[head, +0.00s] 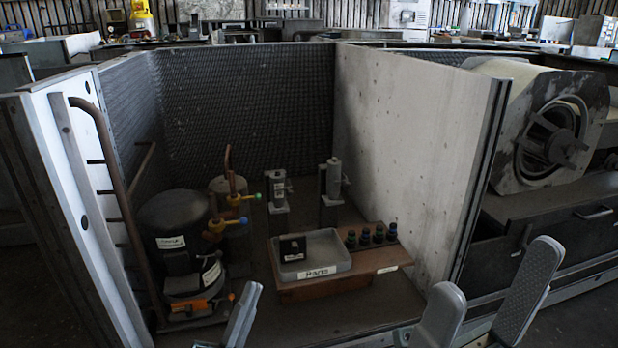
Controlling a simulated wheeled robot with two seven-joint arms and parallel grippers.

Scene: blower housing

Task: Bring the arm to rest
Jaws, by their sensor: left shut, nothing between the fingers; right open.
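My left gripper (247,292) shows at the bottom edge, left of the middle. Its light grey fingers are shut with nothing between them. It is in front of the housing floor, to the right of the black compressor's base. My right gripper (493,268) shows at the bottom right. Its two grey fingers are wide apart and nothing is between them. It is in front of the housing's right wall and front edge. The rest of both arms is mostly below the picture.
The open housing holds a black compressor (172,222) with copper pipes, a grey tray (328,262) with a black box (292,247) on a wooden board, and several dark capped bottles. A pale wall (405,150) separates the blower (550,130) at right.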

